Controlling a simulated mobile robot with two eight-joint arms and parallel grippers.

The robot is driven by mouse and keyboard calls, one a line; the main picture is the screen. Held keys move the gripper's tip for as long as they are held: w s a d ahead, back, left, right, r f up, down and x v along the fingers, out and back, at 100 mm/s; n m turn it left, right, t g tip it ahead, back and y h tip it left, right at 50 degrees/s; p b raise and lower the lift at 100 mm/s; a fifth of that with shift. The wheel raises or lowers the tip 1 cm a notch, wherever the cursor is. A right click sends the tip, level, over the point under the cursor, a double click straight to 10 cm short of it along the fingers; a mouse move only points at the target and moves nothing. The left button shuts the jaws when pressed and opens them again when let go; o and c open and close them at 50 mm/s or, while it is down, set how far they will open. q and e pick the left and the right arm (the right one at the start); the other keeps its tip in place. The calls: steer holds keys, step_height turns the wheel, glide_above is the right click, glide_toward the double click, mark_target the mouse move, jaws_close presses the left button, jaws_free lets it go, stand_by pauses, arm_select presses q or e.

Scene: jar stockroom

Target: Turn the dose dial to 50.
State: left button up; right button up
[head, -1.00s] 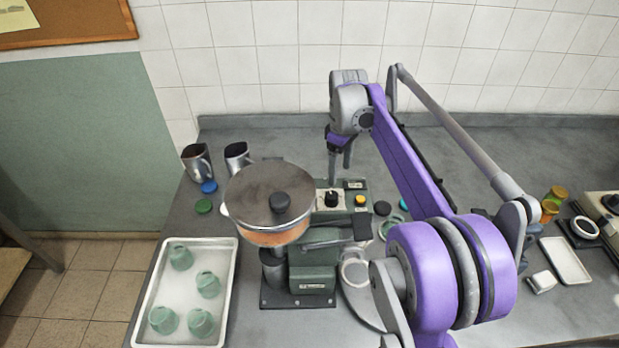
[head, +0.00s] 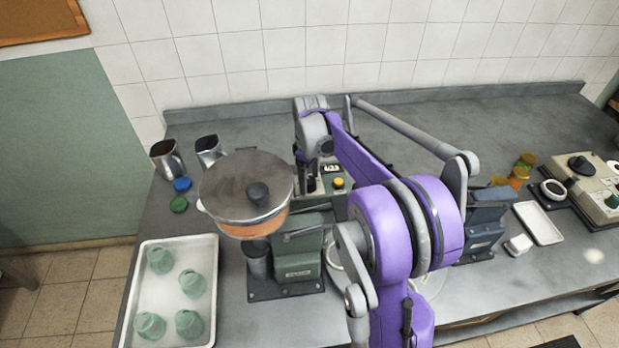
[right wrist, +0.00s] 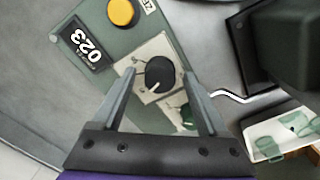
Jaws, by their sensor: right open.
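The dial is a black knob (right wrist: 160,75) with a pale pointer line, on a light plate of the green machine's control box. It shows in the head view (head: 311,184) partly behind my right gripper. My right gripper (right wrist: 158,73) is open, with one finger on each side of the knob; I cannot tell whether either finger touches it. In the head view the gripper (head: 307,178) points down at the control box. A counter (right wrist: 88,48) beside the dial reads 023. The dial's scale marks are not legible. My left gripper is not in view.
A yellow button (right wrist: 122,12) sits near the counter. A lidded pot (head: 240,190) stands on the green machine, left of the gripper. A white tray (head: 211,255) with several green jars is at the left. A blue-grey machine (head: 487,220) stands to the right.

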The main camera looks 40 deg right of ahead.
jaws_close()
stand_by(0.4)
